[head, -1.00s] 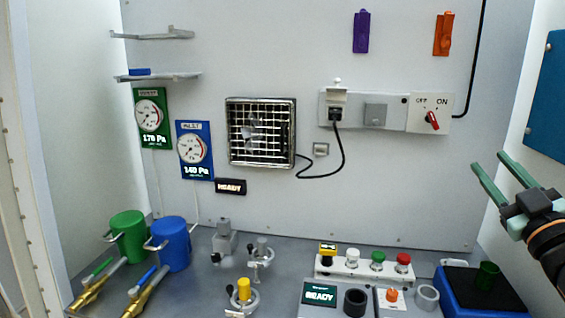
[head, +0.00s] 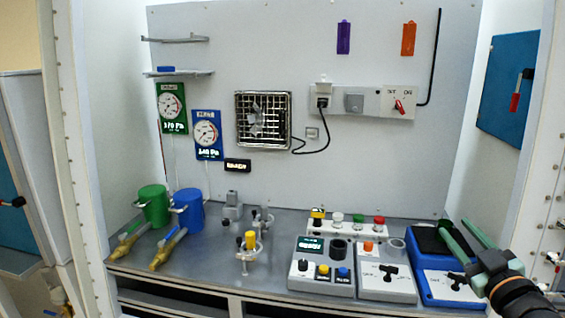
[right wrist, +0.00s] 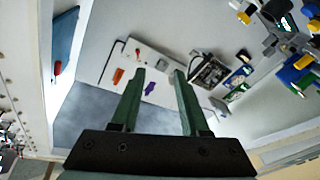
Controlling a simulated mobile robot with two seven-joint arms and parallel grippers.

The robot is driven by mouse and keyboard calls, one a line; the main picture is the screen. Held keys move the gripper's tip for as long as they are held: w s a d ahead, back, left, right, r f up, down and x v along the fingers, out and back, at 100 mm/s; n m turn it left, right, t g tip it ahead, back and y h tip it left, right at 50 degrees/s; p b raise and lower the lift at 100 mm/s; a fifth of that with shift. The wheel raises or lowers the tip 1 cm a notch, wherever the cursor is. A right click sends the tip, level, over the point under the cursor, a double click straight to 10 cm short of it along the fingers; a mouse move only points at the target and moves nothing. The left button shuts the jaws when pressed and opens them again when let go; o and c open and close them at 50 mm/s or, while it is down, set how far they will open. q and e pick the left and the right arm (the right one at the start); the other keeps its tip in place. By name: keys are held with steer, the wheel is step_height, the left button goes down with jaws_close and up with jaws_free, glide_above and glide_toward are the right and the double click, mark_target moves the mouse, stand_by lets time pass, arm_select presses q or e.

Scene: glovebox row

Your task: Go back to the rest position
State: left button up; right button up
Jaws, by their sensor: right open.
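My right gripper (head: 459,236) comes in from the lower right in the head view, in front of the blue station at the bench's right end. Its two green fingers are apart and nothing is between them. In the right wrist view the open fingers (right wrist: 158,85) point into the glovebox, toward its back wall, with empty space between them. My left gripper is in neither view now.
The bench holds green (head: 153,205) and blue (head: 188,212) canisters at left, and a grey control box (head: 322,270) and blue station (head: 430,287) at right. A blue panel with a red handle (head: 508,88) is on the right wall.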

steer(key=s+a+f+g, duration=0.2)
steer(key=a+f+g, duration=0.1)
steer(key=f, duration=1.1)
steer(key=s+a+f+m+g+y, duration=0.1)
steer(key=s+a+f+g, duration=0.1)
steer(key=s+a+f, duration=0.3)
steer(key=s+a+f+m+g+y, duration=0.1)
steer(key=s+a+f+g, duration=0.1)
steer(key=s+a+f, duration=0.4)
steer(key=s+a+f+m+g, duration=0.1)
steer(key=s+a+f, duration=0.4)
steer(key=s+f, duration=0.7)
step_height(320, 180, down, 5)
steer(key=shift+s+a+f+g+y, duration=0.15)
steer(key=shift+a+g+y, duration=0.2)
steer(key=shift+g, duration=0.55)
